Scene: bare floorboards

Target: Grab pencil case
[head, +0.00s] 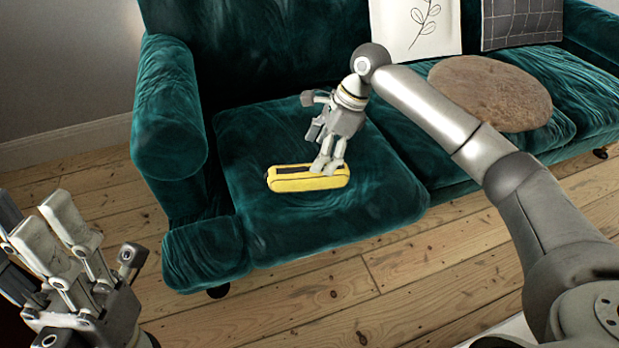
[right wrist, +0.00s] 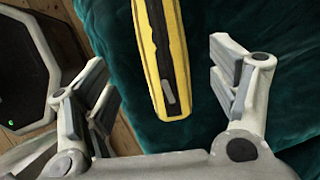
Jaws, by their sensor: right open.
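A yellow pencil case (head: 308,183) with a dark zip strip along its top lies on the left seat cushion of the green sofa. In the right wrist view the pencil case (right wrist: 176,75) runs from the top edge down between my open fingers, with its zip end nearest the palm. My right gripper (head: 328,165) is open just above the right part of the case; in the wrist view its fingers (right wrist: 165,95) stand apart on both sides with gaps to the case. My left gripper (head: 68,240) is at the lower left, away from the sofa, with its fingers apart and empty.
The green velvet sofa (head: 385,205) has a raised left armrest (head: 168,135). A round brown cushion (head: 490,92) lies on its seat to the right, behind my right arm. A white leaf-print pillow (head: 415,28) and a dark grid pillow (head: 521,22) lean at the back. Floorboards (head: 345,295) in front are bare.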

